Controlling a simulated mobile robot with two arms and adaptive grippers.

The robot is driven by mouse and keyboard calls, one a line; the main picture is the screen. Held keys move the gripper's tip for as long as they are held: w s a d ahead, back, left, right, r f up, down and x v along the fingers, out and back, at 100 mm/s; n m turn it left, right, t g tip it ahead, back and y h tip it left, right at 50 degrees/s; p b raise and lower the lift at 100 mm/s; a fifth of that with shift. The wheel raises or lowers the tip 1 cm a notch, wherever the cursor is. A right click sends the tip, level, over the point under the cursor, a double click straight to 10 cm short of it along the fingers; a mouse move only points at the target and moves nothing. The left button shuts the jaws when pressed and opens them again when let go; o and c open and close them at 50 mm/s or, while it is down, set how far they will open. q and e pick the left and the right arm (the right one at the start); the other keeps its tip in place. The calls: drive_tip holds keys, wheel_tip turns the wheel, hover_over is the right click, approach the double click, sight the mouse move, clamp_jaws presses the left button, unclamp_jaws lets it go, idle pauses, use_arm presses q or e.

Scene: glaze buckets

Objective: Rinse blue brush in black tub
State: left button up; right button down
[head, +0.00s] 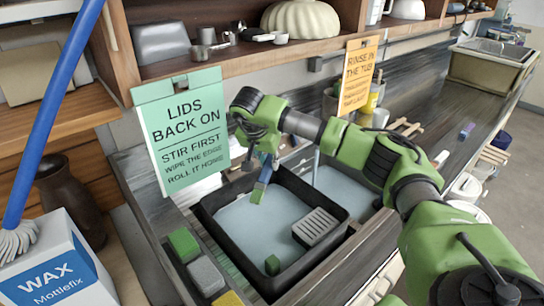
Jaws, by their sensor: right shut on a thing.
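My right gripper (266,156) comes in from the right and is shut on the blue brush (264,176). The brush points down, slightly tilted, with its bristle end lowest over the black tub (336,258). The tub holds pale greyish water (238,222). The bristle end is inside the tub's outline; I cannot tell whether it touches the water. A grey ribbed block (315,227) is at the tub's right side, and a small green block (272,265) is near its front. My left gripper is not in view.
A green lids sign (184,130) stands close left of my gripper, and an orange rinse sign (357,75) hangs behind. Green, grey and yellow blocks (205,276) line the tub's left front. A wax box (55,265) and long blue handle (52,105) are at far left.

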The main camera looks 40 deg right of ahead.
wheel_tip(320, 180, down, 4)
drive_tip(key=shift+a+r+b, duration=0.15)
drive_tip(key=shift+b, duration=1)
use_arm(q)
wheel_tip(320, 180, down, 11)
drive_tip(key=b, duration=0.7)
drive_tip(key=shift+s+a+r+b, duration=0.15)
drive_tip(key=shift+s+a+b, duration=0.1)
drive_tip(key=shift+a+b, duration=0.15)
use_arm(e)
wheel_tip(320, 180, down, 13)
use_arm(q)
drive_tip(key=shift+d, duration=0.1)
use_arm(e)
drive_tip(key=shift+d, duration=0.2)
